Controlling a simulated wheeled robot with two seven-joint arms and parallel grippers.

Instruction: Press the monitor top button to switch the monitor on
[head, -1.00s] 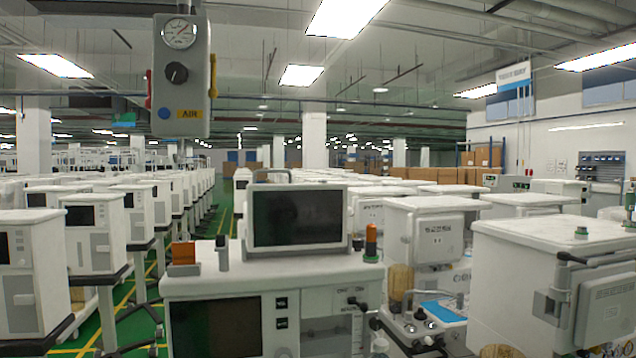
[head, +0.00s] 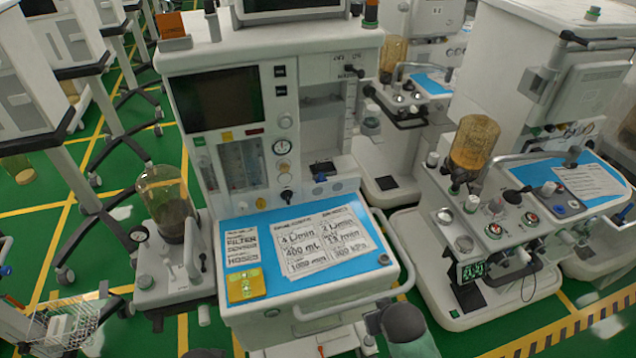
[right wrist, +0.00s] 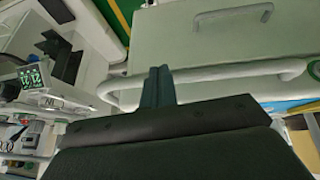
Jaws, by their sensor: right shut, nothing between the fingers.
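The monitor (head: 292,14) stands on top of the nearest anaesthesia cart (head: 330,68). In the head view only its lower edge shows at the top of the picture; its top and the top button are out of view. My right gripper (head: 376,318) is low in front of the cart, by the front handle and well below the monitor. In the right wrist view its fingers (right wrist: 157,88) are together, with nothing between them, near the white handle bar (right wrist: 210,76). A dark tip at the head view's bottom edge may be my left gripper (head: 205,353); its jaws cannot be made out.
The cart's blue worktop (head: 345,262) holds printed sheets and a yellow box (head: 246,285). A bellows canister (head: 167,205) stands at its left. An orange block (head: 173,26) sits on the cart's top left. Another cart with a green display (head: 472,270) stands close on the right.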

